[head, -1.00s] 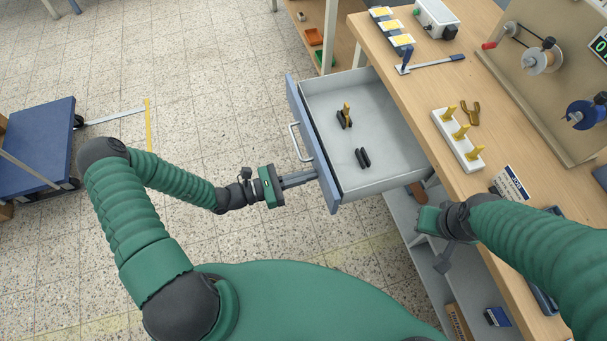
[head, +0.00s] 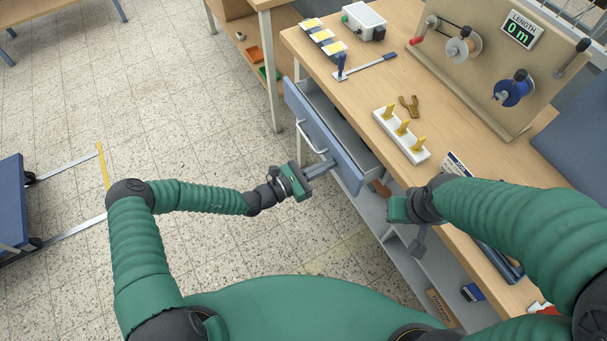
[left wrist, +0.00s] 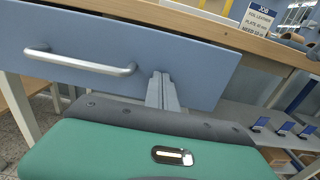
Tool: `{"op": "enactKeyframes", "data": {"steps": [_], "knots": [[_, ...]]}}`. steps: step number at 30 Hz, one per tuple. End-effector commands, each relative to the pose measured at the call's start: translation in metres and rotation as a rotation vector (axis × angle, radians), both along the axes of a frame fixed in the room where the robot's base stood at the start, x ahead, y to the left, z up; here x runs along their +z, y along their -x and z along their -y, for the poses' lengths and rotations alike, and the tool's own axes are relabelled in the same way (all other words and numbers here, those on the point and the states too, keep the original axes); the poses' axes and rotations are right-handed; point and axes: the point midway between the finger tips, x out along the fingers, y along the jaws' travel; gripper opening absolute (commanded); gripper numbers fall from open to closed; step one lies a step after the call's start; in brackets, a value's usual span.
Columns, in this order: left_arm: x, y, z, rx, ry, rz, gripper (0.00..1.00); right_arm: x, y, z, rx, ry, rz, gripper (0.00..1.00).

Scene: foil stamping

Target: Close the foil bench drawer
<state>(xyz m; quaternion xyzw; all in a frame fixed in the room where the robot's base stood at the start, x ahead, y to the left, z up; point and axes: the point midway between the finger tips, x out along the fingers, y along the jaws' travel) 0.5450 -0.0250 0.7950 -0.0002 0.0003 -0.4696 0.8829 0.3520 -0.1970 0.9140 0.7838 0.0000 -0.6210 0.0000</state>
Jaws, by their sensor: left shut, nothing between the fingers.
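The foil bench drawer (head: 330,138) has a blue front and a metal bar handle (head: 311,138). It stands partly out of the bench, with a narrow strip of its grey inside showing behind the front. The front and handle (left wrist: 80,62) fill the upper left wrist view. My left gripper (head: 329,164) is shut and empty, its fingertips (left wrist: 162,80) at the drawer front to the right of the handle; they appear to touch it. My right gripper (head: 416,240) hangs beside the bench edge, right of the drawer; its fingers are too unclear to judge.
The wooden bench top (head: 370,90) carries a white peg block (head: 401,135), a lever tool (head: 365,67) and a spool board (head: 480,80). A lower shelf (head: 400,255) lies under the drawer. A blue cart (head: 12,205) stands far left. The floor between is clear.

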Motion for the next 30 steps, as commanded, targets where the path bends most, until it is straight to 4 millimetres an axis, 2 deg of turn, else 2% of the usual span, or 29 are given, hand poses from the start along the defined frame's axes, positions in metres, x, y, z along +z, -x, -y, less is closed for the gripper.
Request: {"op": "enactKeyframes", "data": {"steps": [1, 6, 12, 19, 30], "knots": [[0.0, -0.007, 0.012, -0.001, 0.002, 0.0, 0.0, 0.0, 0.0, 0.0, 0.0, 0.0, 0.0, 0.2], [-0.001, -0.028, 0.043, -0.001, 0.001, 0.001, 0.0, -0.001, 0.0, 0.0, 0.0, 0.0, 0.0, 0.2], [-0.001, -0.045, 0.067, 0.0, 0.0, 0.0, 0.0, -0.003, 0.0, 0.0, 0.0, 0.0, 0.0, 0.2], [0.0, -0.055, 0.08, 0.001, 0.001, 0.001, 0.0, -0.004, 0.0, 0.0, 0.0, 0.0, 0.0, 0.2], [0.002, -0.058, 0.083, 0.004, 0.002, 0.004, 0.0, -0.004, 0.0, 0.0, 0.0, 0.0, 0.0, 0.2]]}}
